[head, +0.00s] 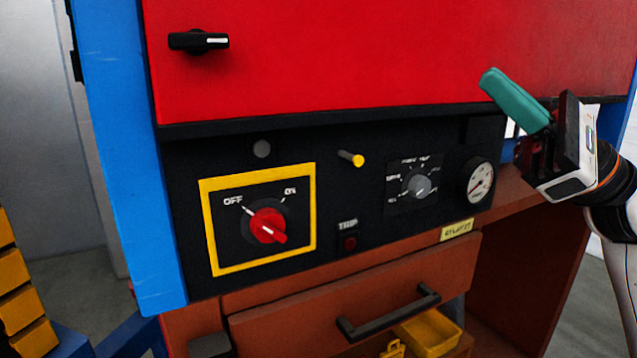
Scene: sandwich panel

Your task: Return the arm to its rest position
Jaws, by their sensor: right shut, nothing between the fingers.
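My right gripper (492,83) is at the right side of the head view, in front of the panel's right edge. Its teal fingers are closed together with nothing between them, and they point up and left. It is apart from the controls. The arm behind it comes in from the right edge. My left gripper is not in view. The black control panel (335,190) carries a red rotary switch (268,226) in a yellow frame with OFF and ON marks. A grey selector knob (419,186) and a round gauge (480,182) are at its right.
A red door (350,60) with a black latch (198,41) is above the panel. A blue post (125,150) stands at the left. Below is a brown drawer (300,325) with a black handle (390,314) and a yellow bin (428,335). Yellow bins (22,305) are at the lower left.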

